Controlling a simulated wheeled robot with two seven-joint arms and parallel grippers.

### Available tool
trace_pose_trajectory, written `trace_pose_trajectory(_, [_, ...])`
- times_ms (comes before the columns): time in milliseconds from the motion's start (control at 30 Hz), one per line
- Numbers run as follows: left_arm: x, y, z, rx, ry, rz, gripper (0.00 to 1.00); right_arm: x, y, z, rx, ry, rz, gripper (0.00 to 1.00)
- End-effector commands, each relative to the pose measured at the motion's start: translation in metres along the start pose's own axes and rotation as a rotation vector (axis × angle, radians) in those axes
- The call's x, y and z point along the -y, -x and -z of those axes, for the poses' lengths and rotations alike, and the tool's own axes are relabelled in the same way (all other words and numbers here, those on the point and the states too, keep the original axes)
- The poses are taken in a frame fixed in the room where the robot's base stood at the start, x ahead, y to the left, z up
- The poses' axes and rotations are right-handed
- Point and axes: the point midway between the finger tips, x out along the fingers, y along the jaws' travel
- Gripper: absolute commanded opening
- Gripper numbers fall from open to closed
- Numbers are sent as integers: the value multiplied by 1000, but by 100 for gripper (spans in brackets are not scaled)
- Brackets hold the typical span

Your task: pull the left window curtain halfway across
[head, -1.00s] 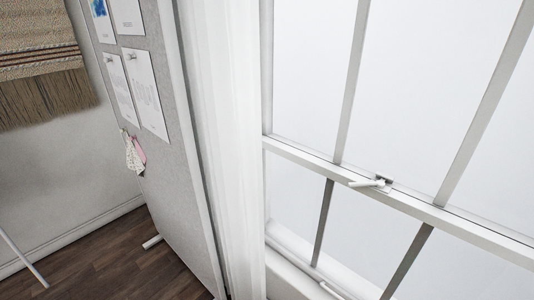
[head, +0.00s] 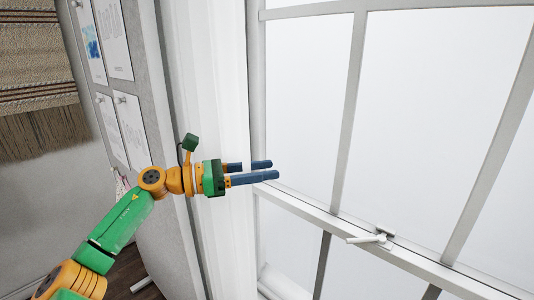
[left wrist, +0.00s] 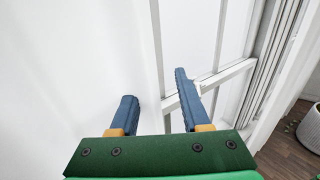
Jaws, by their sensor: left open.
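The left window curtain (head: 222,80) is a white cloth hanging in narrow folds at the left side of the window. It also fills the left part of the left wrist view (left wrist: 60,75). My left gripper (head: 267,171) is open, its two blue fingers pointing right in front of the curtain and the window's left edge. In the left wrist view my left gripper (left wrist: 155,88) has its fingers apart with nothing visible held between them. Whether a finger touches the cloth I cannot tell. My right gripper is not in view.
The window (head: 305,100) has white bars and a latch handle (head: 368,238) on its middle rail. A grey board (head: 150,110) with pinned papers stands left of the curtain. A woven hanging (head: 35,75) is at far left. A basket (left wrist: 310,128) stands on the floor.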

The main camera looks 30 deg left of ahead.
Motion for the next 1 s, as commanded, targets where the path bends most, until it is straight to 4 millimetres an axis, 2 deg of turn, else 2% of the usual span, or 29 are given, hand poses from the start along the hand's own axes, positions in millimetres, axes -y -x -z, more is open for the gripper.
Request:
trace_pose_trajectory(33, [0, -5, -5, 3, 1, 1, 46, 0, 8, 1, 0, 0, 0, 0])
trace_pose_trajectory(300, [0, -10, 2, 0, 1, -1, 46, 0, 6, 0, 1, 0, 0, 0])
trace_pose_trajectory(333, [0, -10, 2, 0, 1, -1, 41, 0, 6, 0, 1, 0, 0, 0])
trace_pose_trajectory(400, [0, -10, 2, 0, 2, -1, 22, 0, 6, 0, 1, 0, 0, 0])
trace_pose_trajectory(500, [0, -10, 2, 0, 2, -1, 0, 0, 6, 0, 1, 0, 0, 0])
trace_pose_trajectory(1000, [0, -9, 2, 1, 3, -1, 0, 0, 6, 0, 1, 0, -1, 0])
